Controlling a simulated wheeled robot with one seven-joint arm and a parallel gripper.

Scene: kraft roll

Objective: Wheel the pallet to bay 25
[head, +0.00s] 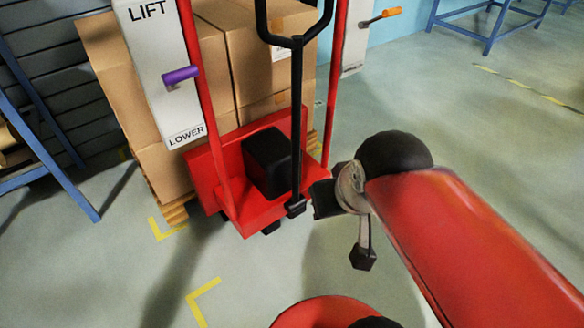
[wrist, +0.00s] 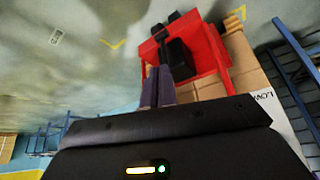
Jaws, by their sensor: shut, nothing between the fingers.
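A wooden pallet (head: 175,213) carries stacked cardboard boxes (head: 125,75) behind a red pallet truck (head: 255,212). The truck has a black upright handle (head: 297,110) and a black box at its base. A white panel (head: 155,70) marked LIFT at top and LOWER at bottom has a purple lever (head: 181,76) about midway. A second lever (head: 382,16), with an orange grip, is on a panel at right. In the wrist view, which is upside down, my gripper (wrist: 157,78) is shut and empty, with the truck (wrist: 205,45) beyond it.
Yellow corner marks (head: 203,297) lie on the floor in front of the truck. A blue rack (head: 45,160) stands close on the left. The floor at right is open, crossed by a yellow dashed line (head: 525,88).

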